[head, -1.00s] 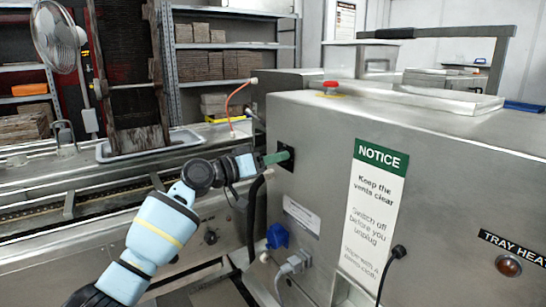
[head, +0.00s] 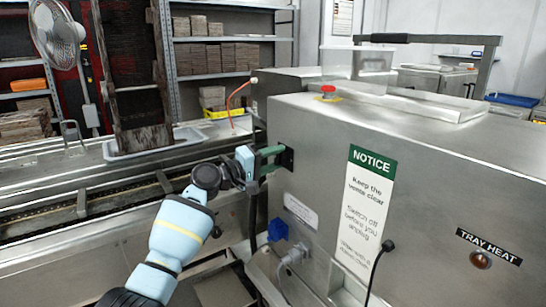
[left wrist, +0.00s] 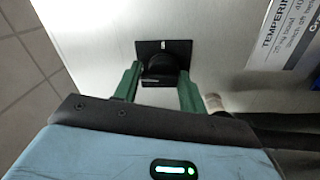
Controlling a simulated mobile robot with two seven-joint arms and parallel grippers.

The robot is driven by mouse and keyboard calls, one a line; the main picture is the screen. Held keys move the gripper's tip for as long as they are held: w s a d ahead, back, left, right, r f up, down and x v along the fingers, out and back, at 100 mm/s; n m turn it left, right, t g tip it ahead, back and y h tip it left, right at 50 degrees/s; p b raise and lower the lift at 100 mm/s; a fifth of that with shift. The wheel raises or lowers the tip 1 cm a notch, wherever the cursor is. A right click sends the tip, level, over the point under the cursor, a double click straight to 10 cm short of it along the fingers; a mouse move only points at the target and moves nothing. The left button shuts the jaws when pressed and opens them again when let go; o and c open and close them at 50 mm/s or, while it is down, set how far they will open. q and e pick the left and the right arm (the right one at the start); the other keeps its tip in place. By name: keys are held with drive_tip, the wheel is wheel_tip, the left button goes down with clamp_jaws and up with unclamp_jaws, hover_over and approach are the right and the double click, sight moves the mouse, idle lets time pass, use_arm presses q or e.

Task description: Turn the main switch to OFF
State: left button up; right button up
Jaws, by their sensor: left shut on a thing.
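The main switch (head: 289,158) is a black rotary knob on a square black plate on the side of the steel machine. In the left wrist view the knob (left wrist: 160,70) sits between the two green fingers of my left gripper (left wrist: 160,85), which is shut on it. A small white mark shows at the top of the plate (left wrist: 178,46). In the head view my left gripper (head: 272,160) reaches the switch from the left, its fingers one above the other. The fingers hide part of the knob, and its position wording cannot be read. My right gripper is not in view.
The machine side (head: 315,135) carries a green and white notice (head: 366,205), a tray heat lamp (head: 480,260), a blue socket cover (head: 277,230) and a grey plug (head: 293,256) with cables. A red button (head: 328,91) is on top. A conveyor (head: 110,200) runs at left.

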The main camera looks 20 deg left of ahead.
use_arm(q)
drive_tip(key=shift+a+f+n, duration=0.15)
drive_tip(key=shift+f+n, duration=0.2)
drive_tip(key=shift+n, duration=0.15)
drive_tip(key=shift+f, duration=0.3)
drive_tip(key=o, duration=0.8)
drive_tip(key=shift+r, duration=0.15)
drive_tip(key=shift+r, duration=0.15)
drive_tip(key=v, duration=0.7)
drive_tip(key=shift+s+a+p, duration=0.2)
drive_tip(key=shift+s+p, duration=0.1)
